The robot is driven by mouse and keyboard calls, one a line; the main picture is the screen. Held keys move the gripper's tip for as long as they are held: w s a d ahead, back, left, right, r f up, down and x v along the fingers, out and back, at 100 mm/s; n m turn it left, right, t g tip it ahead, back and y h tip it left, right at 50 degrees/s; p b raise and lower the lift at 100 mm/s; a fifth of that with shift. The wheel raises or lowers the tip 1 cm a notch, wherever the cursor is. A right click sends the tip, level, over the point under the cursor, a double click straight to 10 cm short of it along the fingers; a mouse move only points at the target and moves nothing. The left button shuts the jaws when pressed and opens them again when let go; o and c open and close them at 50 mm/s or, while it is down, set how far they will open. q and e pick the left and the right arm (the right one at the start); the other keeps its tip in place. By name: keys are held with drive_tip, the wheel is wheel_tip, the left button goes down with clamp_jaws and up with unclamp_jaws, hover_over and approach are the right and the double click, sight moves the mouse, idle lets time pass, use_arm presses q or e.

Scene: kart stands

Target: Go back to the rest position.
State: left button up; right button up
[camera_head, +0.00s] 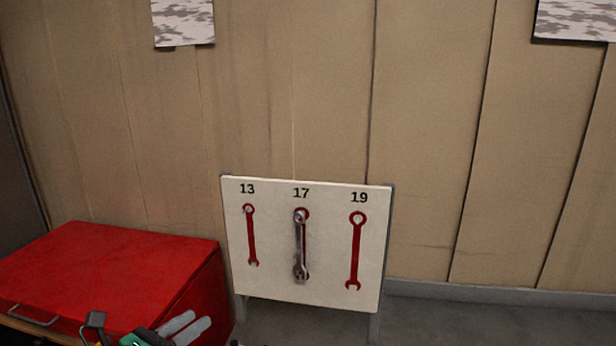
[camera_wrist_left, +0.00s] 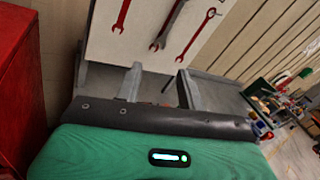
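A white tool board (camera_head: 270,270) stands in front of the wall with red wrench outlines under the numbers 13, 17 and 19. A grey metal wrench (camera_head: 300,245) hangs upright over the 17 outline; its lower part shows in the left wrist view (camera_wrist_left: 166,28). The 13 and 19 outlines are bare. My left gripper (camera_head: 188,329) is low at the bottom left, below and left of the board and apart from it. In the left wrist view its two grey fingers (camera_wrist_left: 158,86) stand apart with nothing held between them. My right gripper is in neither view.
A red toolbox (camera_head: 110,270) with a metal handle stands left of the board, close by my left gripper. The floor (camera_head: 480,325) right of the board is clear. In the left wrist view, cluttered equipment (camera_wrist_left: 275,100) stands farther back at right.

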use_arm(q)
drive_tip(key=s+f+n+g+y, duration=0.1)
drive_tip(key=s+f+n+y, duration=0.3)
drive_tip(key=f+n, duration=0.55)
drive_tip(key=s+f+n+g+y, duration=0.2)
drive_tip(key=s+f+n+y, duration=0.3)
drive_tip(key=n, duration=0.8)
drive_tip(key=s+a+f+n+g, duration=0.1)
drive_tip(key=s+f+n+g, duration=0.3)
drive_tip(key=s+f+n, duration=0.35)
drive_tip(key=s+a+f+n+g, duration=0.1)
drive_tip(key=s+f+n+g, duration=0.35)
drive_tip(key=s+n, duration=0.45)
wheel_tip(320, 180, down, 30)
drive_tip(key=f+m, duration=0.1)
drive_tip(key=m, duration=0.1)
drive_tip(key=s+a+f+g+y, duration=0.1)
drive_tip(key=s+a+f+g, duration=0.1)
drive_tip(key=s+f, duration=1.8)
drive_tip(key=shift+a, duration=0.65)
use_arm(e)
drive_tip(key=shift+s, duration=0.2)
